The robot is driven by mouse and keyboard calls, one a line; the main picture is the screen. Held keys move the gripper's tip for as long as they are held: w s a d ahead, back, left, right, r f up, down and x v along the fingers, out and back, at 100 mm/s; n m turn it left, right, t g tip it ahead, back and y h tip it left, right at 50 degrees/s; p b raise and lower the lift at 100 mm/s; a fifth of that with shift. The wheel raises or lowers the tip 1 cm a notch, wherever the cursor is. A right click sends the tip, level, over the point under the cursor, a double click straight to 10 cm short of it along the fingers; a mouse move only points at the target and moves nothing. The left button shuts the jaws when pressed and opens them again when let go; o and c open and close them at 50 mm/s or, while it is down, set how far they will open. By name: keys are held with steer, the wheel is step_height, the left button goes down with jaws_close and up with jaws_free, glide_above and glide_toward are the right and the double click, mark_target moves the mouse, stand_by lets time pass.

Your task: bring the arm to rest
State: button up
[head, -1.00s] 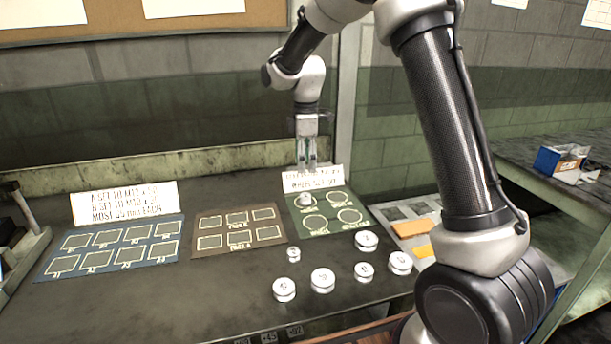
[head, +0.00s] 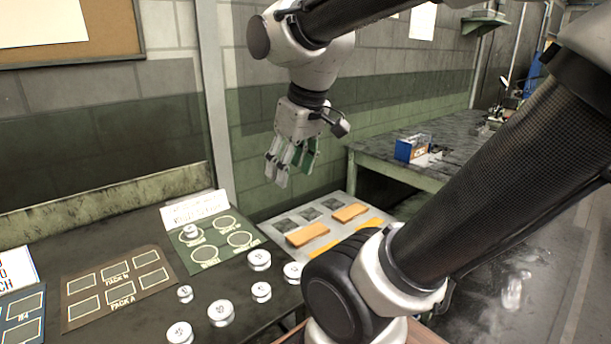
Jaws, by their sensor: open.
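My gripper (head: 291,166) hangs from my raised arm near the middle of the head view. Its fingers point downward and are open, with nothing between them. It appears above and behind the grey tray (head: 290,214) with orange blocks, clear of the table. My arm reaches in from the right side of the view, bent at the elbow, with its dark lower links in the foreground.
A green mat (head: 217,258) with circles holds one white round piece (head: 190,231). Several white round pieces, one of them at the front (head: 221,313), stand on the dark table. A brown mat (head: 118,286) lies left. A blue box (head: 411,148) stands on another bench.

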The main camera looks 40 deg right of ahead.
steer(key=shift+m, duration=0.9)
steer(key=s, duration=0.1)
steer(key=s+f, duration=0.1)
steer(key=s, duration=0.1)
steer(key=shift+s+d+f, duration=0.15)
steer(key=shift+s+d, duration=0.25)
